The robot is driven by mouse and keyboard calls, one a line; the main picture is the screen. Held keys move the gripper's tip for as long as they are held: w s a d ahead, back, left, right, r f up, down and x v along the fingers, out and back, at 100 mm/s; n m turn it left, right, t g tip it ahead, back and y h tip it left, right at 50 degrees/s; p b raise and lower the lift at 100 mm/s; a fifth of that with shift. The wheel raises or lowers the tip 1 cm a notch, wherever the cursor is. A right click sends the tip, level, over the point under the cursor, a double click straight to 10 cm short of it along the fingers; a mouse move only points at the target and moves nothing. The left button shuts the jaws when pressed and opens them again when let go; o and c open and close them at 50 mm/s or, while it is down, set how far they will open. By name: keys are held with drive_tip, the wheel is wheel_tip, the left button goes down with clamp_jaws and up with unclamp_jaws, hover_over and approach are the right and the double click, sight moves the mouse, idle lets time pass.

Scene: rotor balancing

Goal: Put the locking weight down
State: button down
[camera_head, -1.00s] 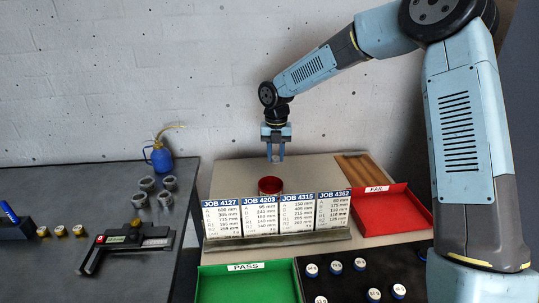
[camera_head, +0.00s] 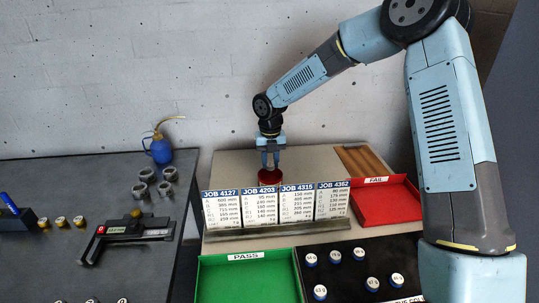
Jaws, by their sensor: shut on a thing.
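My gripper (camera_head: 270,163) points straight down at the back of the beige board, behind the job cards. Its fingertips are at the rim of a round red cup (camera_head: 270,174), and the cup's lower part is hidden by the cards. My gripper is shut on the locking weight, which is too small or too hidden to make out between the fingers. I cannot tell whether it touches the cup.
Job cards (camera_head: 276,205) stand in front of the cup. A green PASS tray (camera_head: 245,278) and a dark mat with several blue-and-white weights (camera_head: 360,253) lie nearer. A red FAIL tray (camera_head: 385,203) is right. A caliper (camera_head: 135,229) and a blue bottle (camera_head: 160,151) are left.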

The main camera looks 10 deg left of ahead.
sight(270, 164)
drive_tip(key=shift+f, duration=2.3)
drive_tip(key=c, duration=0.8)
unclamp_jaws()
drive_tip(key=shift+o, duration=0.2)
drive_tip(key=shift+r, duration=3.5)
